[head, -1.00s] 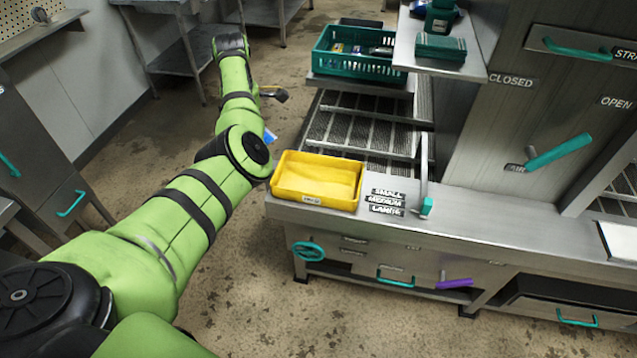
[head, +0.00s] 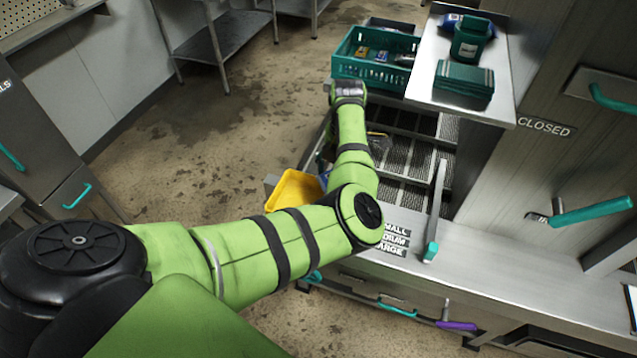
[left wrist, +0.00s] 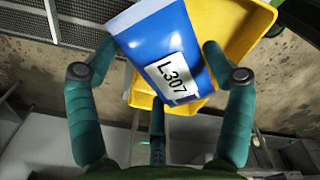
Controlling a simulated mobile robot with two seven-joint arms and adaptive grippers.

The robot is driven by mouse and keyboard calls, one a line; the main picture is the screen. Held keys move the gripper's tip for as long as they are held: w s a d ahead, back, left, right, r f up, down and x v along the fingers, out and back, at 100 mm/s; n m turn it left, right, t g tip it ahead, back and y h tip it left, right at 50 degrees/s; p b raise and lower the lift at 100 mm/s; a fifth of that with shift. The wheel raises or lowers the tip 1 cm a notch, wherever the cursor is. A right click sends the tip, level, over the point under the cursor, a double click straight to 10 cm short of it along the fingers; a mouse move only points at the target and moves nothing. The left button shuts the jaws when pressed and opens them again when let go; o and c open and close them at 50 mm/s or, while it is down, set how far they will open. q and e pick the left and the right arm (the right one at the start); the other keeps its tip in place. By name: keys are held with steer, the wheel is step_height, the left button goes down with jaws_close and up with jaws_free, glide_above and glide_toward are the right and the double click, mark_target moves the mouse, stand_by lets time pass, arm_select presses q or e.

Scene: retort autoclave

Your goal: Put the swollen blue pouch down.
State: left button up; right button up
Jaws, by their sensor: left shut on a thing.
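Part of the yellow tray (left wrist: 245,40) shows behind and beside the pouch. In the head view my left arm reaches over the bench end and covers much of the yellow tray (head: 293,190). The pouch is largely hidden there. Whether it touches the tray I cannot tell. My right gripper is not in view.
A teal crate (head: 350,70) with several packs stands at the back. A steel shelf (head: 435,95) carries teal boxes (head: 465,78). Mesh racks (head: 408,165) lie beyond my forearm. The bench top (head: 480,250) to the right is mostly clear.

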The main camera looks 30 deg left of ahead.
mark_target(325, 176)
arm_select(q)
steer(key=s+a+f, duration=0.2)
steer(key=s, duration=0.1)
steer(key=shift+s+a+f, duration=0.2)
steer(key=shift+s, duration=0.1)
steer(key=shift+s+a+f, duration=0.7)
steer(key=shift+s+f, duration=0.2)
step_height(325, 176, down, 4)
steer(key=b, duration=0.4)
steer(key=shift+f+b, duration=0.1)
steer(key=shift+b, duration=0.2)
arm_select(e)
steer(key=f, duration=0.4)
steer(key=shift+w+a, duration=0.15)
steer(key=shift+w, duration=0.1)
arm_select(q)
steer(key=o, duration=0.9)
steer(key=shift+f, duration=0.15)
step_height(325, 176, up, 12)
steer(key=shift+r+b, duration=0.25)
steer(key=shift+b, duration=0.4)
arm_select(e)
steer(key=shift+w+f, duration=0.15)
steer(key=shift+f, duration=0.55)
